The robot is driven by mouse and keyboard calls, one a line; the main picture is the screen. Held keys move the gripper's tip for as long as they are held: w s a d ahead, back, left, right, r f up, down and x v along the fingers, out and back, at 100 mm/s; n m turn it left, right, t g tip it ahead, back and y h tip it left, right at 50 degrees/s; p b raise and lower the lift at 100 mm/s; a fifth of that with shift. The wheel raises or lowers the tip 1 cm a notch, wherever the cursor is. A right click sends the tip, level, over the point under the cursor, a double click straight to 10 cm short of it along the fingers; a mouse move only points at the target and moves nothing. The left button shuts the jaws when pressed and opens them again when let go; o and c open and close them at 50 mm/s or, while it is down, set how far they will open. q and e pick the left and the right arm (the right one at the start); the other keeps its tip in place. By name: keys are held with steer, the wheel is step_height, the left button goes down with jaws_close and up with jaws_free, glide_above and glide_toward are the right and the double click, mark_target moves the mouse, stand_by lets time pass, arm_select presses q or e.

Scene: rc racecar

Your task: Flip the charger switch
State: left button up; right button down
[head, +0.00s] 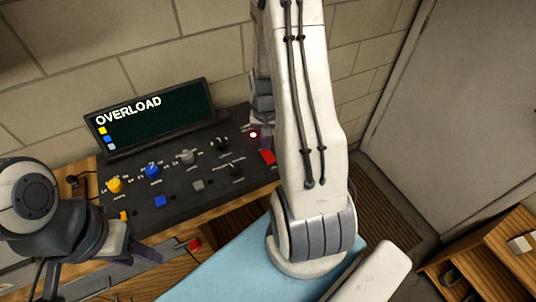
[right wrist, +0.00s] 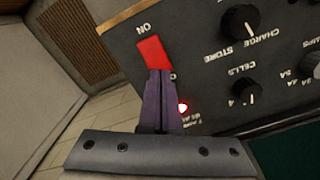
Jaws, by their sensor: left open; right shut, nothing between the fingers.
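The black charger (head: 190,172) stands against the wall, with a screen (head: 152,118) reading OVERLOAD. Its red switch (head: 268,158) is at the panel's right end, partly beside my right arm. In the right wrist view the red switch (right wrist: 152,55) has ON printed by its upper end. My right gripper (right wrist: 158,74) is shut and empty, its tips over the lower end of the switch; I cannot tell whether they touch. A red light (right wrist: 182,107) glows beside the fingers. My left gripper (head: 142,250) is open and empty, low at the left, in front of the charger.
Yellow (head: 115,185), blue (head: 152,170) and grey (head: 188,157) knobs line the panel, with a black knob (right wrist: 240,22) nearer the switch. A light blue surface (head: 215,268) lies in front. A wooden shelf (head: 500,255) stands at the lower right.

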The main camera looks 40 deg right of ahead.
mark_target(266, 152)
steer(key=shift+f+b, duration=0.7)
steer(key=shift+f, duration=0.25)
stand_by(0.6)
step_height(266, 152, up, 7)
steer(key=p, duration=0.6)
steer(key=shift+r, duration=0.1)
stand_by(0.6)
